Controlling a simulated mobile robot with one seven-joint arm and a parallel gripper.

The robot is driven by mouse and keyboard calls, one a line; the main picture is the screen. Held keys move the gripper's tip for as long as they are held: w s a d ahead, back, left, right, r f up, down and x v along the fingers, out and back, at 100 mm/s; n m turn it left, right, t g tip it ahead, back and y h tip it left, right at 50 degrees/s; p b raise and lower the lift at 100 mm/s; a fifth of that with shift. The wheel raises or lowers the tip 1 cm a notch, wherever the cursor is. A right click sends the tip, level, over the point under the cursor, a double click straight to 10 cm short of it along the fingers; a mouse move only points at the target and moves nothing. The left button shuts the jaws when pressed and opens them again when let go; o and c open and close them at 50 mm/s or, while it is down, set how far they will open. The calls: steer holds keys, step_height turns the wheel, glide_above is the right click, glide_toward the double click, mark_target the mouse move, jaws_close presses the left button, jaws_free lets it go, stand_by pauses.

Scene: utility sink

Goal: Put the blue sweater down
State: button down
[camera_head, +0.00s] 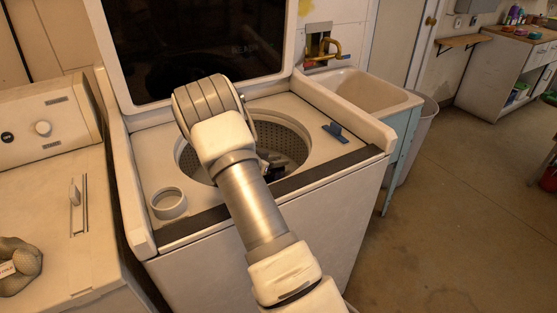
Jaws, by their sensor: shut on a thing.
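My gripper (273,170) is a small dark shape inside the washer drum (291,142), mostly hidden behind my own arm. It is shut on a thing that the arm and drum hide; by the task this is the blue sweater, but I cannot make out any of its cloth. The top-loading washer (331,172) has its lid (197,47) raised, and my arm reaches over the front rim into the round opening.
A flat blue object (335,132) lies on the washer top right of the opening. A white ring (169,203) sits at its front left. A dryer (62,165) with a grey bundle (18,265) stands left. A utility sink (358,91) stands right. Floor at right is clear.

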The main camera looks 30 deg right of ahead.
steer(key=shift+f, duration=0.2)
steer(key=c, duration=0.6)
jaws_free()
steer(key=shift+c, duration=0.2)
